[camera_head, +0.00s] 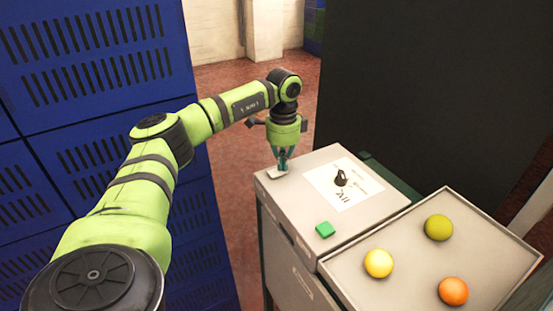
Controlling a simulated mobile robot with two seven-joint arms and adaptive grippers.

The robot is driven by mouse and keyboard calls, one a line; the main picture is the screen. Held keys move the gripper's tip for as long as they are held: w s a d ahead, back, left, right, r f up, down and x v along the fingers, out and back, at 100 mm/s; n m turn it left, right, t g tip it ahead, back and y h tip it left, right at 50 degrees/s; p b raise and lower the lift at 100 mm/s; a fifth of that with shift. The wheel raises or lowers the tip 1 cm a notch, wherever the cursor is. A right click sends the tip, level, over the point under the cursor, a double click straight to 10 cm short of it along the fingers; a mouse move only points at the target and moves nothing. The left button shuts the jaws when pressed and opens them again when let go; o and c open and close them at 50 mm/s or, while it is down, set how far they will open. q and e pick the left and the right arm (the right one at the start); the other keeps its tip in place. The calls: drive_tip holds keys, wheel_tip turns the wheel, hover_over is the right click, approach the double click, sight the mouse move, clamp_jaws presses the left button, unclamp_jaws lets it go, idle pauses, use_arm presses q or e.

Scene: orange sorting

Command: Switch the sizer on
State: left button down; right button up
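The sizer looks to be the grey cabinet (300,207) with a pale top. On its top are a white label sheet with printing (352,196), a black knob (341,178) on that sheet, and a green square button (325,229) near the front edge. A small pale piece (276,172) sits at the far left corner. My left gripper (283,165) points down over that corner, just above or at the pale piece; contact cannot be told. Its fingers are small and close together, so their opening is unclear. My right gripper is out of view.
A grey tray (385,232) adjoins the cabinet at the right, holding a green fruit (438,227), a yellow fruit (378,263) and an orange fruit (453,291). Blue slatted crates (95,60) stand stacked at the left. A large dark panel (430,90) rises behind.

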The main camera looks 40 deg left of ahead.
use_arm(q)
drive_tip(key=shift+s, duration=0.1)
drive_tip(key=shift+r+p, duration=0.85)
drive_tip(key=shift+p, duration=0.15)
wheel_tip(320, 180, up, 5)
drive_tip(key=p, duration=0.4)
